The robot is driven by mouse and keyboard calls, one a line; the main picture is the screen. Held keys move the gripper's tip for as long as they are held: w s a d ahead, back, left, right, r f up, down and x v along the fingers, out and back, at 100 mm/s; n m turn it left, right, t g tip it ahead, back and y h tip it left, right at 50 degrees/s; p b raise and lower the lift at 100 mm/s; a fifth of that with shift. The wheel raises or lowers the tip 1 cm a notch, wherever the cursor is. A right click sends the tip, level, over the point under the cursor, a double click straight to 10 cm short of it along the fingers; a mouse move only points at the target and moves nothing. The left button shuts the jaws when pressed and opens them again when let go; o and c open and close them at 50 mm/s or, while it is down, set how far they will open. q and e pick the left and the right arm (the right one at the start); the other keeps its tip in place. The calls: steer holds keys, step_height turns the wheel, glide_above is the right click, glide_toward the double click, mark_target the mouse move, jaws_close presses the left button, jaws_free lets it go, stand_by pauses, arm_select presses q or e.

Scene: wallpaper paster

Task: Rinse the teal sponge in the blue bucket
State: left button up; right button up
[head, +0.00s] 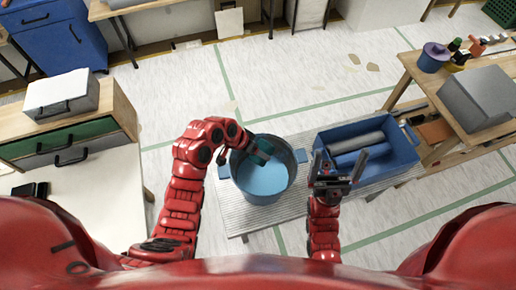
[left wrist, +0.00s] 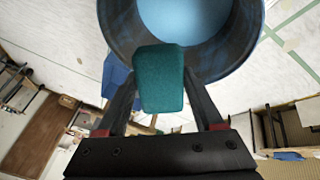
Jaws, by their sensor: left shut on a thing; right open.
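The blue bucket (head: 264,190) stands on the grey ribbed mat, with light-blue water (head: 262,175) inside. My left gripper (head: 258,150) is at the bucket's far rim, shut on the teal sponge (head: 266,145). In the left wrist view the teal sponge (left wrist: 159,80) sits between the two dark fingers, its tip overlapping the edge of the bucket (left wrist: 222,62) and the water beyond. I cannot tell whether the sponge touches the rim. My right gripper (head: 341,163) is open and empty, in front of the blue tray.
A blue tray (head: 403,160) with a grey roller (head: 357,142) stands right of the bucket on the mat (head: 291,230). A wooden table (head: 411,66) with a purple pot and bottles is at right. A drawer cabinet (head: 70,137) is at left.

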arm_select(q)
step_height(320, 180, down, 16)
steer(key=b, duration=1.1)
steer(key=shift+f, duration=0.15)
steer(key=shift+f, duration=0.3)
steer(key=shift+f, duration=0.8)
steer(key=shift+w+f, duration=0.1)
steer(key=shift+f, duration=0.3)
